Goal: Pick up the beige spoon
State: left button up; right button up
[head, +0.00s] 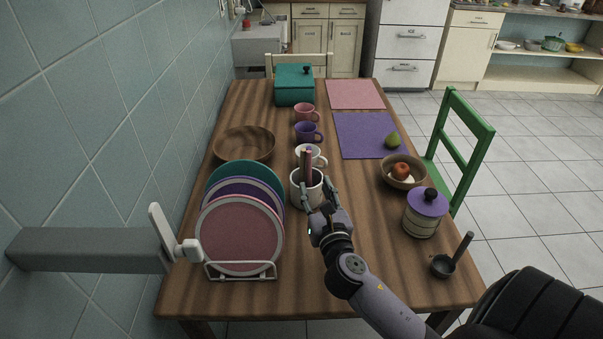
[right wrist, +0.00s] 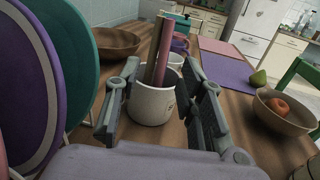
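A white mug-shaped holder (head: 307,190) stands on the wooden table, with a brownish handle and a pink handle upright in it. In the right wrist view the brownish handle (right wrist: 153,48) is left of the pink handle (right wrist: 166,52), close together. Their lower ends are hidden inside the holder (right wrist: 152,103); I cannot tell which belongs to the beige spoon. My right gripper (head: 322,198) is at the holder's near right side. In the wrist view its fingers (right wrist: 161,72) are apart, flanking the holder and handles, with nothing gripped. My left gripper is not in view.
Plates in a wire rack (head: 240,268) stand close on the left. A white cup (head: 313,154) is just behind the holder. A fruit bowl (head: 402,178), a purple-lidded jar (head: 425,218) and a dark ladle (head: 445,264) are on the right. The table's near middle is mostly clear.

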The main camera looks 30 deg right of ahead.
aim_at(304, 163)
jog(key=x, duration=0.5)
jog(key=shift+w+d, duration=0.15)
jog(key=shift+w, duration=0.25)
jog(key=x, duration=0.4)
jog(key=shift+w+a+r+p, duration=0.25)
jog(key=shift+w+p, duration=0.1)
jog(key=shift+w+d, duration=0.1)
jog(key=shift+w, duration=0.15)
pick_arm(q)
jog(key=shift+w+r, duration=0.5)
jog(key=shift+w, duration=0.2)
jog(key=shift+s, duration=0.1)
pick_arm(e)
grip_shut()
